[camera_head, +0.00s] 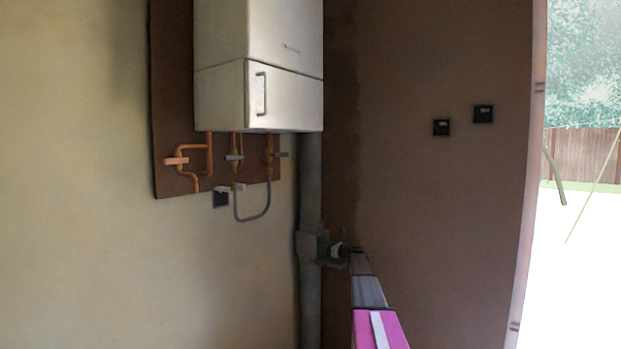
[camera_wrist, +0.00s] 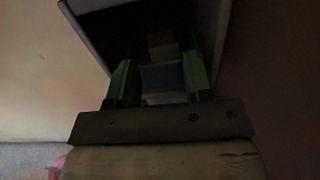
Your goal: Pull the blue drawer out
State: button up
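No blue drawer can be made out for certain in either view. In the dark wrist view, the two green-padded fingers of my gripper (camera_wrist: 160,76) stand apart. A dull blue-grey face (camera_wrist: 160,78) shows between them; I cannot tell whether they touch it or whether it is part of a drawer. A small tan block (camera_wrist: 163,45) shows just beyond. Around the fingers is a dark, box-like shape with a pale edge (camera_wrist: 88,38).
A white boiler (camera_head: 220,95) with a handle hangs on a brown board (camera_head: 170,110). Copper pipes (camera_head: 207,155) and valves sit below it. A grey vertical pipe (camera_head: 311,190) runs down the corner. Two black sockets (camera_head: 441,127) are on the right wall, beside a bright opening (camera_head: 575,270).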

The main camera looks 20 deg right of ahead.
jog(key=shift+w+a, duration=0.2)
jog(key=shift+w, duration=0.05)
jog(key=shift+v, duration=4.95)
jog(key=shift+f, duration=0.15)
jog(key=o, duration=0.7)
jog(key=shift+s, duration=0.1)
jog(key=v, duration=0.6)
